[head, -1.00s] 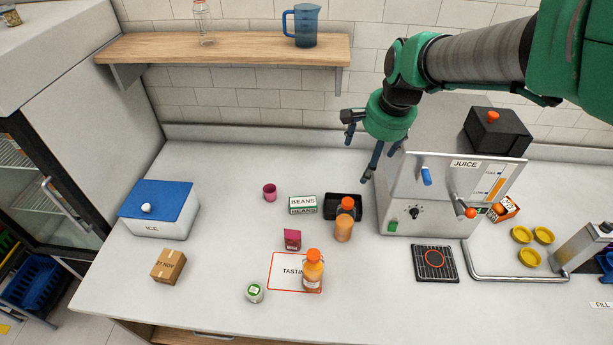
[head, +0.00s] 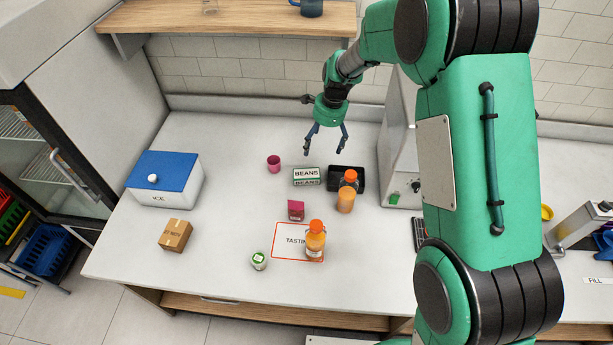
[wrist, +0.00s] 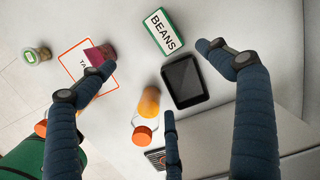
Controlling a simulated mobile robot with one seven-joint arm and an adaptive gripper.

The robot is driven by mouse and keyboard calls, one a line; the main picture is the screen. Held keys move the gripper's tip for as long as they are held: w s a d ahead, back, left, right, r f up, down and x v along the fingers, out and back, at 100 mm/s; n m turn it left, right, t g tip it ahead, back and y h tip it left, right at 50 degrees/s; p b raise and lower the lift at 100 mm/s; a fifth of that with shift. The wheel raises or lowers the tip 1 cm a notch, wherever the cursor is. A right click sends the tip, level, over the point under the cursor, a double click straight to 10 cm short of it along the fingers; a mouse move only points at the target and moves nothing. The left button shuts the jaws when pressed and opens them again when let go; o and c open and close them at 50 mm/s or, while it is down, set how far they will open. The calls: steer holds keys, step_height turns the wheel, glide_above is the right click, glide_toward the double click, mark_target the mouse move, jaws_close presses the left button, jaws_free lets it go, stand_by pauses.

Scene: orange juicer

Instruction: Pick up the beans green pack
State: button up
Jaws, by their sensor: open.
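The green and white beans pack (head: 307,175) lies on the counter, left of a black tray. It also shows at the top middle of the wrist view (wrist: 164,31), with its "BEANS" label readable. My gripper (head: 324,151) is open and empty above the counter, over and a little behind the pack. In the wrist view the fingers (wrist: 165,75) are spread wide, and the pack lies beyond their tips, apart from them.
The black tray (head: 358,184) and an orange bottle (head: 346,195) stand right of the pack. Another orange bottle (head: 315,240) stands on the tasting mat (head: 284,252).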

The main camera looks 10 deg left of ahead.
steer(key=m, duration=0.2)
glide_above(307, 176)
steer(key=d, duration=0.2)
step_height(307, 176, down, 7)
steer(key=shift+w+f+g, duration=0.1)
steer(key=shift+w+g, duration=0.1)
steer(key=shift+g, duration=0.2)
steer(key=shift+f, duration=0.1)
steer(key=shift+s+a+f, duration=0.1)
steer(key=shift+a+f, duration=0.15)
steer(key=shift+f, duration=1.15)
steer(key=shift+w+a+f, duration=0.1)
steer(key=shift+a+f, duration=0.1)
steer(key=shift+f, duration=1.15)
steer(key=shift+s+a+f, duration=0.1)
steer(key=shift+a+f, duration=0.15)
steer(key=shift+f, duration=1.15)
steer(key=shift+a+f+b, duration=0.2)
steer(key=shift+f+b, duration=0.05)
steer(key=shift+f, duration=1.05)
steer(key=shift+a+f+b, duration=0.15)
steer(key=shift+f+b, duration=0.1)
steer(key=shift+f, duration=1.05)
steer(key=c, duration=1.4)
